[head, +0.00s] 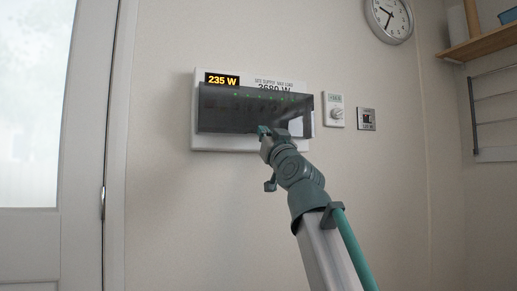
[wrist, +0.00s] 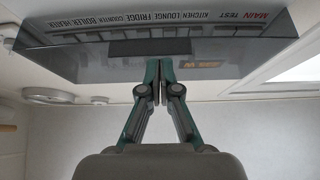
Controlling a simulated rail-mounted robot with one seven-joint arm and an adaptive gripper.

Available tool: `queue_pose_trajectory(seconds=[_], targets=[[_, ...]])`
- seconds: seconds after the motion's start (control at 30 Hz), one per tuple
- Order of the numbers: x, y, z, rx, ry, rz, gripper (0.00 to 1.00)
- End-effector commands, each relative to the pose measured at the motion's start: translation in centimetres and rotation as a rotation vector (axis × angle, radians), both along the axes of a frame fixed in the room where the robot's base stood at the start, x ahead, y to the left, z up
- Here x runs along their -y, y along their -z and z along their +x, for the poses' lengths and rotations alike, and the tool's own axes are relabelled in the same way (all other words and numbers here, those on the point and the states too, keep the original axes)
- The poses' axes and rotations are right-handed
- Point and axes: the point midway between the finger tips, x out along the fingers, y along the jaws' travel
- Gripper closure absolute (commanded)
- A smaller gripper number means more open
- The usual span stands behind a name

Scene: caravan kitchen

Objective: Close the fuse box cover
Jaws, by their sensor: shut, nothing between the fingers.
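The white fuse box (head: 200,144) is on the wall in the head view, with a lit "235 W" display at its top left. Its dark see-through cover (head: 222,118) hangs across the front. The cover's right end reaches past the box's edge, so it seems to stand out from the box. In the wrist view the cover (wrist: 80,64) shows with breaker labels behind it. My gripper (head: 264,131) is at the cover's lower edge, near the middle. Its fingers (wrist: 157,82) are together and empty. I cannot tell whether they touch the cover.
A dial control (head: 336,112) and a small square panel (head: 366,119) are on the wall right of the box. A clock (head: 389,17) hangs above them, and a wooden shelf (head: 480,45) is at the far right. A door (head: 85,150) stands left. The wall below the box is clear.

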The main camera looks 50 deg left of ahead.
Motion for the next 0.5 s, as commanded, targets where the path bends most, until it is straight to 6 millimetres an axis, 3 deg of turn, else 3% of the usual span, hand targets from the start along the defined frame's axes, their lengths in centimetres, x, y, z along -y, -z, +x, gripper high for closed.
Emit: queue_pose_trajectory(seconds=[0.5], targets=[[0.1,0.5,1.5,0.021,0.017,0.05,1.0]])
